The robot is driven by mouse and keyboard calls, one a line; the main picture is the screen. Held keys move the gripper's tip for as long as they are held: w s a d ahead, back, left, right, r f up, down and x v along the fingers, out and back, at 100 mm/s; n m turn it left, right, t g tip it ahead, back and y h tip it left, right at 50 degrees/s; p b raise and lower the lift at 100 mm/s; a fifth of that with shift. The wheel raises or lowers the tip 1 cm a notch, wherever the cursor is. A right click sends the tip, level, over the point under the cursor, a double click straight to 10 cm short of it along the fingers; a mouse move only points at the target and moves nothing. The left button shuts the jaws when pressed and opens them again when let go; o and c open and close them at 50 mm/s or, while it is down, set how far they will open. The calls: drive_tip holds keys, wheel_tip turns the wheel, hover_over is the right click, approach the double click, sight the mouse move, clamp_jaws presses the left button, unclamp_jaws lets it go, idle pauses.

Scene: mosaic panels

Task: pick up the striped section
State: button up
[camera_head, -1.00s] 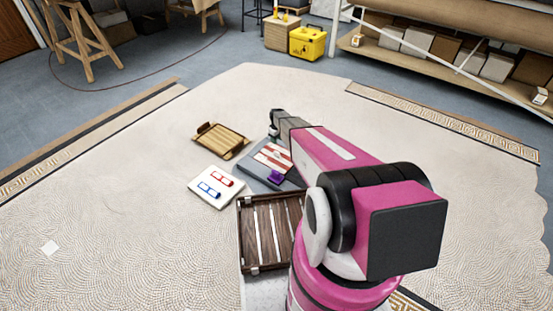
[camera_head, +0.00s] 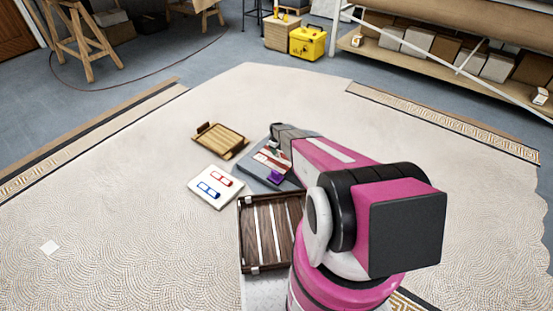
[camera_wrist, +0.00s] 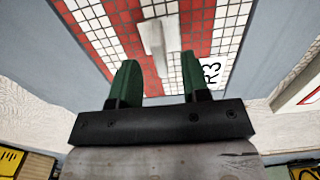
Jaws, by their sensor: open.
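The striped section (camera_wrist: 110,38) is a flat panel of red and white mosaic bands, with a pale raised bar (camera_wrist: 153,45) on it and an "R3" label at its right. In the head view the striped section (camera_head: 268,161) lies on a grey board (camera_head: 250,167), partly behind my arm. My gripper (camera_wrist: 159,62) is open over the panel, its two green fingers on either side of the bar with gaps visible. I cannot tell whether the fingertips touch the panel.
A purple piece (camera_head: 276,176) lies beside the striped section. A light slatted tray (camera_head: 220,141), a white card with red and blue drawings (camera_head: 208,196) and a dark slatted crate (camera_head: 242,232) are nearby. The pale floor (camera_head: 110,215) at left is mostly clear.

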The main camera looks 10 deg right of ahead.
sight(276, 157)
wheel_tip(276, 157, down, 4)
drive_tip(key=shift+r, duration=0.15)
clamp_jaws()
drive_tip(key=shift+r, duration=0.1)
drive_tip(key=shift+r, duration=0.1)
